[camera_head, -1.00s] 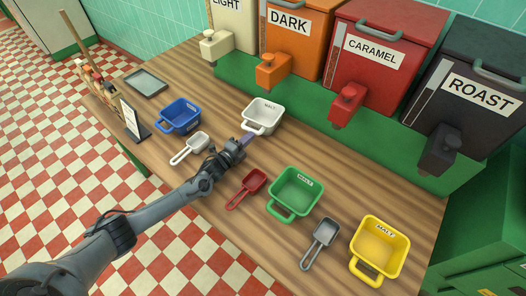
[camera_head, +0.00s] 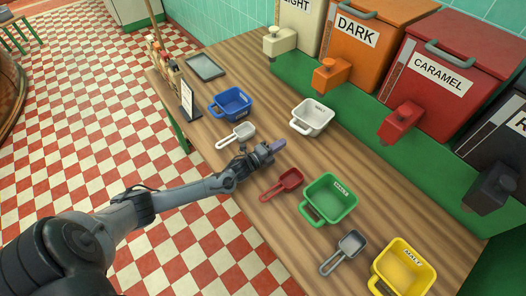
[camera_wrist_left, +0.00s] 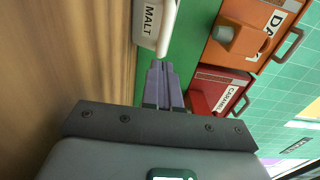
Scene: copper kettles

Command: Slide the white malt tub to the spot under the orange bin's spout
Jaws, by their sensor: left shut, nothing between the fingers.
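The white malt tub (camera_head: 312,119) stands upright on the wooden counter, its handle toward the near left. It also shows at the top of the left wrist view (camera_wrist_left: 151,28), with its MALT label. The orange DARK bin (camera_head: 371,48) stands behind it; its spout (camera_head: 328,76) is behind and slightly right of the tub, and the tub is in front of it, not under it. My left gripper (camera_head: 279,145) is shut and empty, near left of the tub with a visible gap. Its lilac fingers (camera_wrist_left: 163,84) lie together in the left wrist view. My right gripper is not in view.
A blue tub (camera_head: 233,101) and a white scoop (camera_head: 238,134) are left of the gripper. A red scoop (camera_head: 286,181), green tub (camera_head: 330,198), grey scoop (camera_head: 348,249) and yellow tub (camera_head: 405,270) lie nearer. Bins stand on a green ledge (camera_head: 350,106). Counter between white tub and ledge is clear.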

